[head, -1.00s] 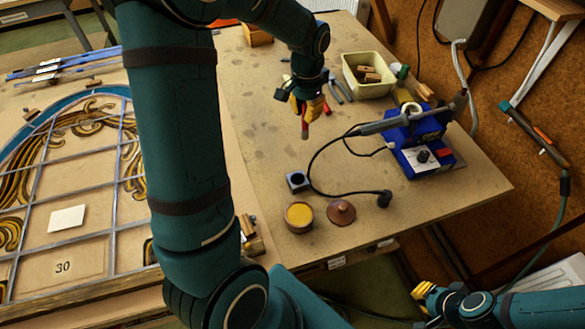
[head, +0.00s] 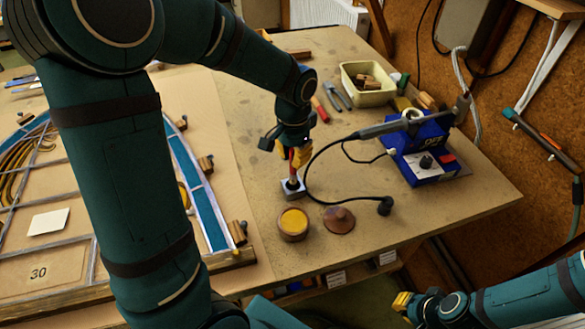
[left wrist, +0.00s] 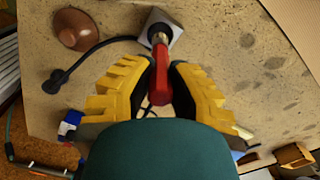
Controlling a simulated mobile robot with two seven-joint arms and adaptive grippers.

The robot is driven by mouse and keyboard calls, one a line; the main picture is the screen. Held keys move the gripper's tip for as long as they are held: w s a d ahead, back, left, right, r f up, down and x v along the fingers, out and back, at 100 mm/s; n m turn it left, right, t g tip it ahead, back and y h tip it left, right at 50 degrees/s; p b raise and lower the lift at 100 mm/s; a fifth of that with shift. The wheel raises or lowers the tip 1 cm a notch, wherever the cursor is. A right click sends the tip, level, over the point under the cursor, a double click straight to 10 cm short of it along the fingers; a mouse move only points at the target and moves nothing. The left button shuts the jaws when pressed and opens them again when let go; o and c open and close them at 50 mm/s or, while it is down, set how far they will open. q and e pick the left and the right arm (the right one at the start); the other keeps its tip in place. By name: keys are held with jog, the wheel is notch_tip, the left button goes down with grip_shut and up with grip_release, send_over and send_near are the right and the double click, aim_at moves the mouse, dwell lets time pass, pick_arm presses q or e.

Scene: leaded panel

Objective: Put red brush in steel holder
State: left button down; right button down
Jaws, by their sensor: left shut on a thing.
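My left gripper (head: 295,158) is shut on the red brush and points down over the steel holder. The brush (left wrist: 160,82) shows its red handle between the yellow fingers in the left wrist view, its metal end over the holder's opening. The steel holder (head: 291,194) is a small grey block on the table; it also shows in the left wrist view (left wrist: 175,43). In the head view the brush's lower end meets the holder's top; how deep it sits is unclear. My right gripper (head: 403,302) is low at the right, off the table, its finger gap unclear.
A yellow-filled round pot (head: 293,223) and a brown lid (head: 339,219) stand in front of the holder. A black cable curves right of it to the blue soldering station (head: 425,160). A cream bin (head: 367,93) and pliers (head: 337,96) lie behind. The leaded panel (head: 70,240) is left.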

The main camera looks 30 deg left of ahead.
aim_at(293, 173)
pick_arm(q)
jog(key=shift+f+b, duration=0.3)
jog(key=shift+f, duration=1.55)
jog(key=shift+f, duration=0.15)
jog(key=c, duration=1)
grip_release()
jog(key=shift+r, duration=0.2)
notch_tip(293, 173, up, 12)
jog(key=shift+p, duration=1.05)
